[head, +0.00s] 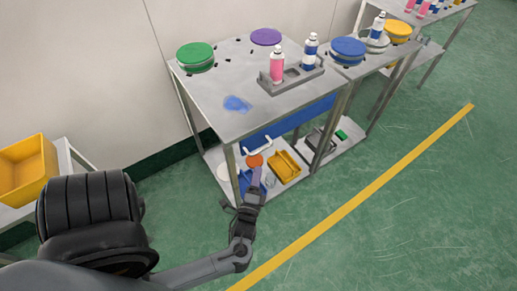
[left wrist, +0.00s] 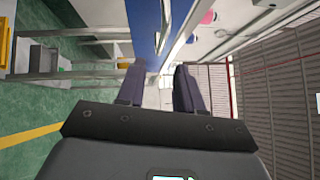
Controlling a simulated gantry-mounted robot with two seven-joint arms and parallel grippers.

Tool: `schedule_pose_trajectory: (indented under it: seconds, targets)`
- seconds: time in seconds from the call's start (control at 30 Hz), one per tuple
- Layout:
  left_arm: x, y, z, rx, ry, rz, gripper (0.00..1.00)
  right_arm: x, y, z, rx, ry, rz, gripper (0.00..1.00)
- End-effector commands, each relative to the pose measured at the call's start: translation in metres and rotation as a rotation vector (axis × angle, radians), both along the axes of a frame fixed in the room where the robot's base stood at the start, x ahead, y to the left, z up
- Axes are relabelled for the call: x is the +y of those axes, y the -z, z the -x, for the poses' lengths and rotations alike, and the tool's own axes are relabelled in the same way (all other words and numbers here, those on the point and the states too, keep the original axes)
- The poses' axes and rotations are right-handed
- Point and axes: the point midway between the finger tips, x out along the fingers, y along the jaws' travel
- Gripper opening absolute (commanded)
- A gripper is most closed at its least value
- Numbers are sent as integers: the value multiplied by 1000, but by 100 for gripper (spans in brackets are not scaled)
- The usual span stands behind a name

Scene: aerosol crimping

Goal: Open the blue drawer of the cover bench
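The blue drawer (head: 306,117) is a long blue front under the top of the metal cover bench (head: 225,85). It appears shut, flush under the top. A white bar handle (head: 258,148) shows on its left part. My left gripper (head: 251,175) is below and in front of the handle, by the bench's near left leg. In the left wrist view its two dark fingers (left wrist: 158,85) are apart with nothing visibly held, and the blue drawer front (left wrist: 143,32) shows beyond the gap. I cannot tell whether the fingers touch the handle. My right gripper is in neither view.
On the bench top stand a grey rack (head: 292,81), a pink can (head: 277,66) and a green disc (head: 196,54). The lower shelf holds a yellow tray (head: 285,166) and an orange disc (head: 254,160). A yellow bin (head: 28,168) is at left. The green floor is clear in front.

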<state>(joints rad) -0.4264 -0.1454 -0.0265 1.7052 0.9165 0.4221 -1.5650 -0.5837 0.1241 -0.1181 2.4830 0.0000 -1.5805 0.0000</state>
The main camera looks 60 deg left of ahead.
Motion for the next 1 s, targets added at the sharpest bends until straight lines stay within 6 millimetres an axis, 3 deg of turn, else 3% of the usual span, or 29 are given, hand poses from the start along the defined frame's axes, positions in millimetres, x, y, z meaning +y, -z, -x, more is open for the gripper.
schedule_pose_trajectory:
  seconds: [0.17,0.7,1.0]
  targets:
    - [11,-4,-10,-4,1,0,36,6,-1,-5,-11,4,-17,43]
    - [72,-13,-59,-4,3,1,36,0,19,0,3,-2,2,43]
    - [82,-16,-67,-3,2,3,36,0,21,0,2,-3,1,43]
